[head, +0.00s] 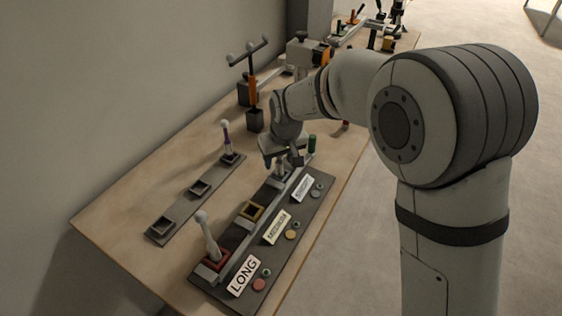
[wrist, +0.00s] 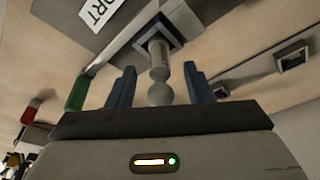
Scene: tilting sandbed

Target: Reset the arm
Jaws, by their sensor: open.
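My gripper (head: 284,155) is over the far end of the dark labelled board (head: 283,240), near the SHORT label (head: 303,188). In the wrist view my gripper (wrist: 158,84) is open. A grey ball-topped peg (wrist: 159,62) stands in a square socket there. Its ball (wrist: 160,94) shows between the two blue-grey fingers, with gaps on both sides. In the head view the peg is partly hidden under my gripper.
A pale ball-topped peg (head: 209,238) leans in the red socket by the LONG label (head: 243,276). The MEDIUM socket (head: 252,211) is empty. A purple-banded peg (head: 227,138) stands in the left rack (head: 180,212). Tall tools (head: 252,80) stand farther back. A green cylinder (head: 312,144) is close by.

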